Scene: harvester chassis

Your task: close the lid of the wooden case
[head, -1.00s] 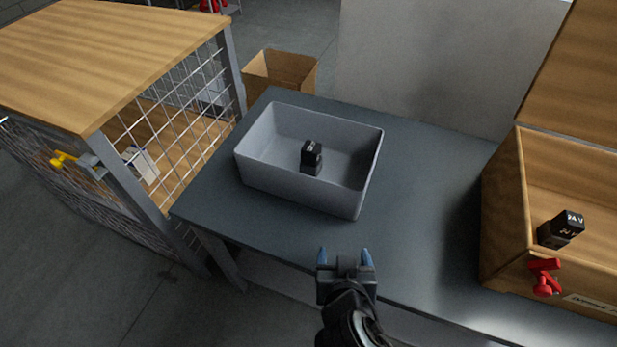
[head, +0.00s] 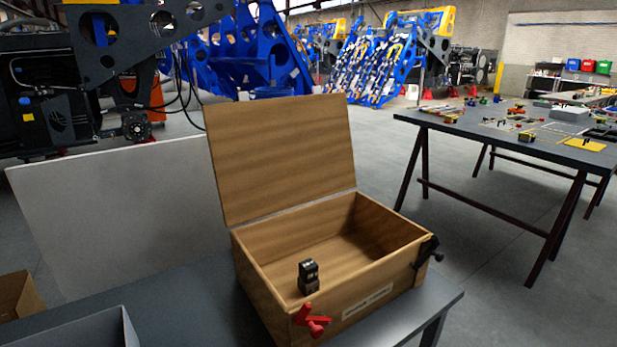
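The wooden case (head: 290,317) stands on the right part of the dark grey table. Its lid (head: 283,158) is open, raised and leaning slightly back from the rear edge. Inside, near the front left, stands a small black block (head: 308,277). A red latch (head: 311,320) is on the front left corner and a black latch (head: 427,253) on the front right. A white label (head: 367,302) is on the front wall. My gripper is not in this view.
A grey bin (head: 82,331) sits on the table (head: 180,300) at lower left, with a cardboard box (head: 18,297) beyond. A pale panel (head: 125,215) stands behind the table. Another table (head: 520,150) with parts stands at right, with open floor between.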

